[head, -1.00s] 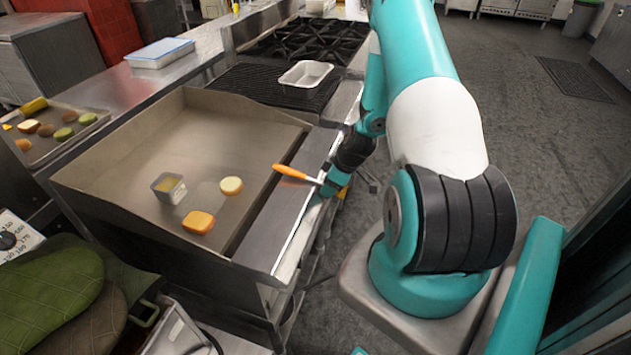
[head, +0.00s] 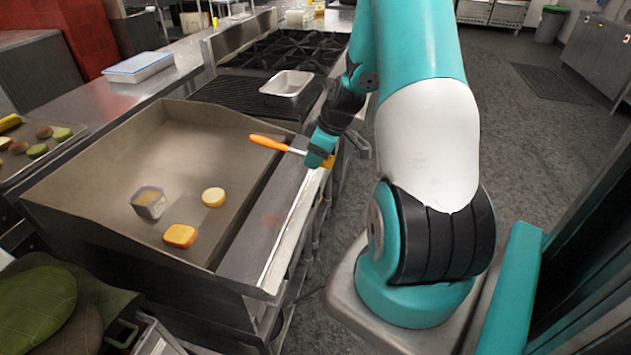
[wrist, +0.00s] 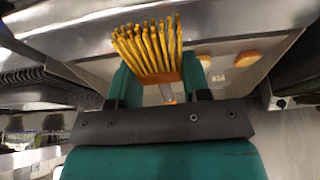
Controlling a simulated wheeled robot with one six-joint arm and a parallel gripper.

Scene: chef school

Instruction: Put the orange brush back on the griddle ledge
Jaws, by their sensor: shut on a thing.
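The orange brush has an orange handle (head: 268,142) pointing left over the griddle's near right edge. In the wrist view its yellow bristles (wrist: 148,45) stand up between my fingers. My gripper (head: 316,157) is shut on the brush at the bristle end, above the front side of the griddle. The griddle ledge (head: 262,235) is the flat metal strip along the griddle's right side, and its visible part is bare. The griddle (head: 120,190) has raised walls. The brush appears held above the ledge, and I cannot tell its exact height.
A food tray (head: 38,150) stands at the left.

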